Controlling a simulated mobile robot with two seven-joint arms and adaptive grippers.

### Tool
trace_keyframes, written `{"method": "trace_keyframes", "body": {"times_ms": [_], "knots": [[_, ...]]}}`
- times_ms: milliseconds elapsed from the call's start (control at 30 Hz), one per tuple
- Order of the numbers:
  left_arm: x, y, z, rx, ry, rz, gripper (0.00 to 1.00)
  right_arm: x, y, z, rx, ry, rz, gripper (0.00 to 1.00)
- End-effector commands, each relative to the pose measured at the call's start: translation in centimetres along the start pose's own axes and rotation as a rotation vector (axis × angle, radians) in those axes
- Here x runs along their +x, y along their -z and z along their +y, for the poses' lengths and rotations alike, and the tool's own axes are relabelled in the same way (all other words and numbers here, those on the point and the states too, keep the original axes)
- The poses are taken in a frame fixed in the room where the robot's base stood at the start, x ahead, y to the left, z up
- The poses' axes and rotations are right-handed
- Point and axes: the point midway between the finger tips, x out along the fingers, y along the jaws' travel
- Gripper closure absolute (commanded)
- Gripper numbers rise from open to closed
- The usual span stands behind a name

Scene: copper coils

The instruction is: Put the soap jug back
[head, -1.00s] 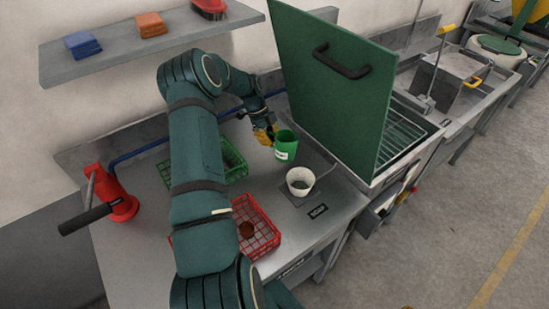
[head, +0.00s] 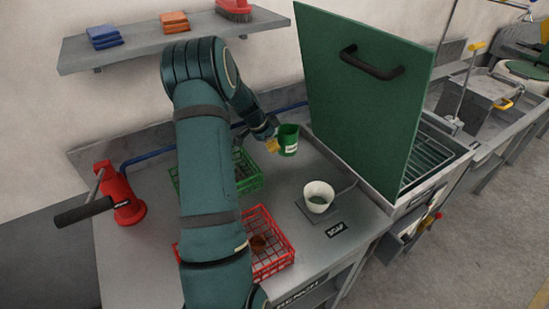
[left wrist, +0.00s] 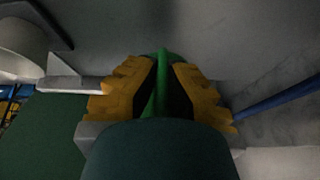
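The green soap jug (head: 289,140), with a white label, is upright near the back of the steel bench. My left gripper (head: 272,145), with yellow fingers, is at the jug's left side. In the left wrist view the yellow fingers (left wrist: 163,92) are on both sides of the jug's green handle (left wrist: 162,75), and it looks gripped. I cannot tell whether the jug's base touches the bench. A grey square plate (head: 304,209) by a SOAP label (head: 336,230) carries a white cup (head: 318,195) with something greyish inside. My right gripper is out of view.
A green crate (head: 250,178) and a red crate (head: 283,257) stand partly behind my left arm. A raised green lid (head: 365,100) stands right of the jug. A red device with a black handle (head: 122,200) is at left. A wall shelf (head: 190,42) is above.

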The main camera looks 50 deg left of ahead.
Motion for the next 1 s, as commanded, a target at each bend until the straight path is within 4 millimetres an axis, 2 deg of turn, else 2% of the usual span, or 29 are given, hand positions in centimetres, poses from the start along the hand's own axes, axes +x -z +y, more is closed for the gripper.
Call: {"method": "trace_keyframes", "body": {"times_ms": [433, 867, 900, 933, 967, 1000], "knots": [[4.5, -2.0, 0.1, 0.0, -0.002, 0.0, 1.0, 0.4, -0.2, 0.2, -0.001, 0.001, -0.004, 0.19], [4.9, -2.2, 0.1, 0.002, 0.0, 0.001, 1.0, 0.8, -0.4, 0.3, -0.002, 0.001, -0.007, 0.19], [4.9, -2.2, 0.1, 0.002, 0.0, 0.001, 0.82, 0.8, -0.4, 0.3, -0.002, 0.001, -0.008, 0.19], [4.8, -2.2, 0.1, 0.002, 0.0, 0.001, 0.71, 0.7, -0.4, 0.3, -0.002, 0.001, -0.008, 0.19], [4.8, -2.2, 0.1, 0.002, 0.0, 0.001, 0.66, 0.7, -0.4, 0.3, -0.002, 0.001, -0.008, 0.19], [4.8, -2.2, 0.1, 0.002, 0.0, 0.001, 0.66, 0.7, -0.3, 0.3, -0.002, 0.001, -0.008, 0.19]]}}
